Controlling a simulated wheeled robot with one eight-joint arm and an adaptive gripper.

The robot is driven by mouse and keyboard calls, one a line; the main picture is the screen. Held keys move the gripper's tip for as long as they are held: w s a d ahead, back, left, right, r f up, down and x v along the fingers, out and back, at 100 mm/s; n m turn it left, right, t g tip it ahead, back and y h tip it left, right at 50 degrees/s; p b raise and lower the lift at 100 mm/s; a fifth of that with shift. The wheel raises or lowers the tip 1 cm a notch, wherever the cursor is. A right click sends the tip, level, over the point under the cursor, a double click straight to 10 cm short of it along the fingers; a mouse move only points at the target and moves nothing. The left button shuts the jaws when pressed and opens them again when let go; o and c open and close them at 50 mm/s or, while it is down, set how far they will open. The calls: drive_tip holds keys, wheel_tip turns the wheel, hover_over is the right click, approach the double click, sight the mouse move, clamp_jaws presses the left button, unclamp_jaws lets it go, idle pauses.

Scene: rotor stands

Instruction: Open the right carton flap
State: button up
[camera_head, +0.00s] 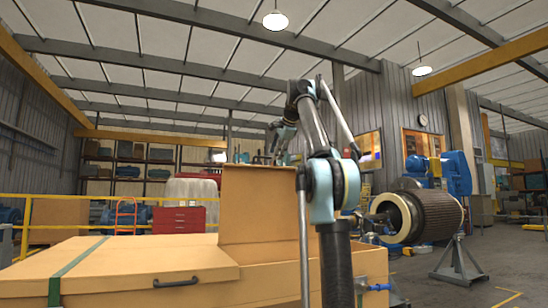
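A large tan carton (130,268) fills the lower left and middle of the view. Its left top panel lies flat, with a green strap (75,270) across it and a dark handle (176,282) near its front edge. A tan flap (258,205) stands upright near the carton's middle. The carton's right part (372,270) is partly hidden behind my arm. My gripper (276,148) hangs above and behind the upright flap's top edge, small and partly merged with the background. Its fingers are not clear, and I cannot tell whether it touches the flap.
A cylindrical rotor (425,217) rests on a grey stand (459,260) to the right. A yellow railing (90,197) and a red tool cabinet (179,220) are behind the carton. Open floor (505,270) shows at the far right.

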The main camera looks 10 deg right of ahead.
drive_tip(key=shift+s+d, duration=0.2)
drive_tip(key=shift+s, duration=0.45)
drive_tip(key=shift+s+d, duration=0.25)
drive_tip(key=shift+s, duration=0.4)
drive_tip(key=shift+s+d, duration=0.2)
drive_tip(key=shift+s, duration=0.45)
drive_tip(key=s+d+f+n+g+h, duration=0.1)
drive_tip(key=s+f+n, duration=0.4)
drive_tip(key=s+f, duration=0.9)
drive_tip(key=s+d+f+n+g+h, duration=0.1)
drive_tip(key=s+f+n+g, duration=0.2)
drive_tip(key=s+f, duration=1.1)
drive_tip(key=s+d+f+n+g+h, duration=0.1)
drive_tip(key=s+f+n, duration=0.5)
drive_tip(key=f, duration=3.8)
drive_tip(key=s+d+g, duration=0.1)
drive_tip(key=s+g, duration=0.1)
drive_tip(key=s, duration=0.6)
drive_tip(key=shift+n, duration=0.3)
